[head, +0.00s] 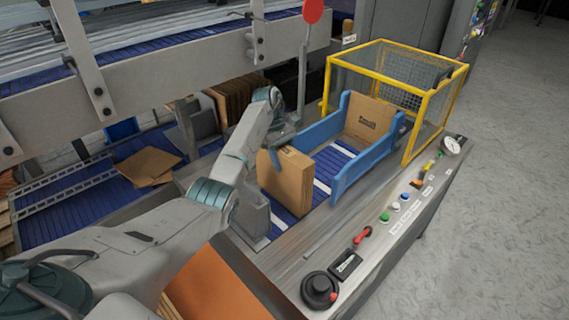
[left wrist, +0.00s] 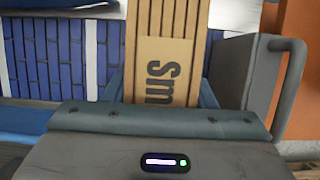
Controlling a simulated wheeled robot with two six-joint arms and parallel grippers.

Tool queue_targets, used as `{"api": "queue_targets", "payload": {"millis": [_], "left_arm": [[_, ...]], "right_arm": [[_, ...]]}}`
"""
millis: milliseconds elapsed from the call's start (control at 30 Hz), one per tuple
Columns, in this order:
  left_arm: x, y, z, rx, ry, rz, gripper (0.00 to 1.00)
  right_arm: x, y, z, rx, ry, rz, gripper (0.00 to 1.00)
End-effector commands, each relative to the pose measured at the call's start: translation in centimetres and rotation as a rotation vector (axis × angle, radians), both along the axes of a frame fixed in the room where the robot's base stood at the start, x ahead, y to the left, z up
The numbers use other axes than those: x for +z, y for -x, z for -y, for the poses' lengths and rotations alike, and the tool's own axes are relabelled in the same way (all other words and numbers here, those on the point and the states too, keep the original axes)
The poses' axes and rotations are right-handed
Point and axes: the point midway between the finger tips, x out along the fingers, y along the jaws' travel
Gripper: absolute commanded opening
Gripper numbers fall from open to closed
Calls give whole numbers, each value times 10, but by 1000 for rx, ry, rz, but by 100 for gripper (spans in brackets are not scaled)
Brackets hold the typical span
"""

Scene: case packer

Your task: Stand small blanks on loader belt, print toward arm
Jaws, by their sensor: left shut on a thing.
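My left gripper (head: 284,138) is shut on a bundle of brown cardboard blanks (head: 290,184) over the near end of the blue loader belt (head: 333,163). The bundle is upright; I cannot tell whether its lower edge touches the belt. In the left wrist view the bundle (left wrist: 168,68) sits between the fingers, with part of a dark "Sm" print showing sideways. A printed blank (head: 369,118) stands at the far end of the belt, between the blue side guides (head: 365,160), its print facing my arm. My right gripper is not in view.
A yellow-framed mesh cage (head: 433,98) stands beyond the belt. A control panel with buttons (head: 393,207) and a gauge (head: 449,146) runs along the right edge. Loose brown blanks (head: 149,165) lie on another blue belt at left. A grey beam (head: 160,75) crosses above.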

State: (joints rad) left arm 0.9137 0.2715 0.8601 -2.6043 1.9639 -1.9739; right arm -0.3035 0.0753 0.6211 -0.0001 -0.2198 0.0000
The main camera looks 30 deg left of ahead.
Motion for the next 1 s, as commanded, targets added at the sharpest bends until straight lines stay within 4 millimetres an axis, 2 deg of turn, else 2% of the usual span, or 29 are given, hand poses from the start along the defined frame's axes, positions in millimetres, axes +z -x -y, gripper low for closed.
{"api": "queue_targets", "payload": {"millis": [33, 100, 467, 500, 567, 600, 967, 1000], "left_arm": [[-2, 1, 1, 0, 1, -4, 0], [-10, 1, 1, -1, 1, -2, 0], [-17, 0, 0, -1, 0, 0, 0], [-16, 0, 0, 0, 0, -1, 59], [-16, 0, 0, 0, 1, -1, 70], [-16, 0, 0, 0, 1, -1, 73], [-10, 0, 0, 0, 0, -1, 73], [-10, -1, -2, 0, -1, 1, 73]], "right_arm": [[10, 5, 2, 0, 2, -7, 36], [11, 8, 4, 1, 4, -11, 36], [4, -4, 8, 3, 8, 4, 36], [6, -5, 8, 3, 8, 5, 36], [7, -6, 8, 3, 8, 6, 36], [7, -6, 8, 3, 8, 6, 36], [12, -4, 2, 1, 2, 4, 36], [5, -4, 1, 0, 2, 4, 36]]}}
